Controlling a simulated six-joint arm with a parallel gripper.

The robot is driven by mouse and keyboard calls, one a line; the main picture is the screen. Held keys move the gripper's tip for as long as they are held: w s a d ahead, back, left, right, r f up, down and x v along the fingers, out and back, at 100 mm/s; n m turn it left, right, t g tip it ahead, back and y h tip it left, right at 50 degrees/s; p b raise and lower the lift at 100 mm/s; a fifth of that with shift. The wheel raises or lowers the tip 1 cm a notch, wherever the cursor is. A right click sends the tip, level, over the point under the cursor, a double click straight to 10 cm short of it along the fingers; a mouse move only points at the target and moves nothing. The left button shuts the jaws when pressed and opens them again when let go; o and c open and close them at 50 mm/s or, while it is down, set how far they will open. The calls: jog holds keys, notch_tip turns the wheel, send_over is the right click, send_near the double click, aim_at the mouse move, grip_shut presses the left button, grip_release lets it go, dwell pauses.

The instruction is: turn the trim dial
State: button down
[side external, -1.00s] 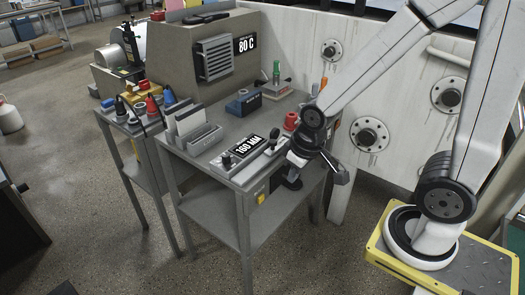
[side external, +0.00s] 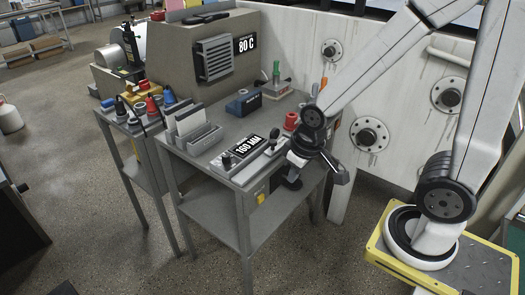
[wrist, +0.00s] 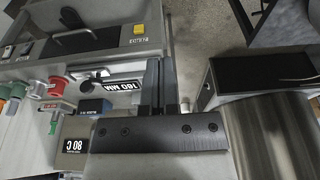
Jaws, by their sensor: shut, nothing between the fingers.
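A control panel with a 160 MM display (side external: 250,146) sits at the front edge of the grey table. A small dark knob (side external: 226,160) stands left of the display, and a lever-like knob (side external: 272,143) stands right of it. I cannot tell for certain which is the trim dial. My gripper (side external: 292,183) is shut and empty, pointing down just off the table's front right edge, apart from both knobs. In the wrist view the closed dark fingers (wrist: 160,72) lie beside the 160 MM display (wrist: 122,86). They and the gripper body hide part of the panel.
A red spool (side external: 291,121), a blue box (side external: 244,103) and a grey paper rack (side external: 197,137) stand on the table. An 80 C display (side external: 246,43) is on the machine behind. A white flanged wall (side external: 340,90) stands behind my arm. The floor (side external: 110,245) in front is clear.

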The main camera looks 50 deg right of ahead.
jog(key=shift+c, duration=2.4)
grip_release()
jog(key=shift+w, duration=0.25)
jog(key=shift+o, duration=0.7)
jog(key=w+d+m+g, duration=0.1)
jog(key=w+m, duration=0.4)
jog(key=w, duration=1)
jog(key=shift+d+m, duration=0.3)
jog(key=shift+d, duration=0.2)
jog(key=m+g, duration=0.2)
jog(key=m, duration=0.4)
send_over(226, 155)
notch_tip(226, 155, down, 3)
jog(key=shift+f, duration=0.2)
jog(key=shift+f, duration=3.9)
grip_shut()
